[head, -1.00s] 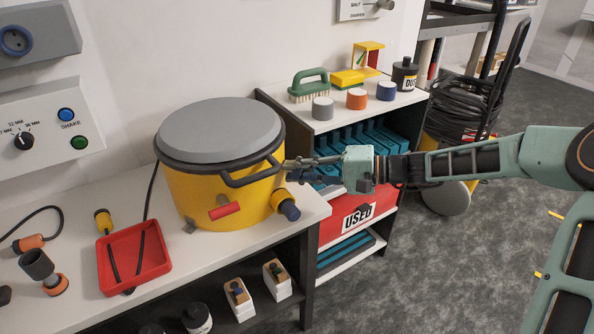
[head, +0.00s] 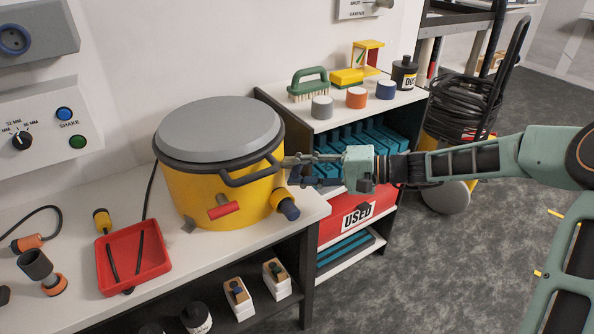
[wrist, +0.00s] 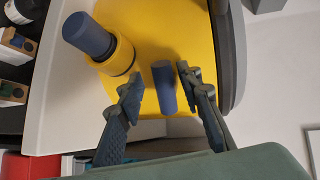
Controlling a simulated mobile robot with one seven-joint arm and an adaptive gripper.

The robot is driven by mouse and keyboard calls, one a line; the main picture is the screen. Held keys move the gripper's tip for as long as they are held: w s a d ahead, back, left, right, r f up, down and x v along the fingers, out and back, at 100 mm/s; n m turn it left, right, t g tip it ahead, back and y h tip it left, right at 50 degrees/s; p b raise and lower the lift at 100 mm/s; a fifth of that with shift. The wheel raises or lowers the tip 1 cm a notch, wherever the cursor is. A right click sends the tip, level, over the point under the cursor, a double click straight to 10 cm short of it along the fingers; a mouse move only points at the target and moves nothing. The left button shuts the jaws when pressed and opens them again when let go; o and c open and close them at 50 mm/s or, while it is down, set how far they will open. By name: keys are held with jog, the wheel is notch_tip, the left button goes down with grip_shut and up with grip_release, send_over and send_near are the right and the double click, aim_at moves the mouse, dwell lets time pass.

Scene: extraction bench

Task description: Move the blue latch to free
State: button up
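The blue latch (wrist: 164,88) is a short blue cylinder against the yellow drum (wrist: 188,40) in the wrist view. It lies between my gripper's fingertips (wrist: 158,83), nearer the right one, with a gap on the left; whether the right finger touches it is unclear. In the head view, my gripper (head: 287,171) is at the right side of the yellow drum (head: 190,198), beside the dark bar handle (head: 250,178). Its fingers are apart. I cannot make out the latch there.
A blue-capped yellow port (head: 289,209) sticks out low on the drum, close below my gripper. A red handle (head: 223,211) is on its front. A shelf unit (head: 333,122) stands behind my gripper. A red tray (head: 158,262) sits at left on the bench.

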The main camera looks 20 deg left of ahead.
jog(key=shift+r, duration=0.1)
jog(key=v, duration=1.2)
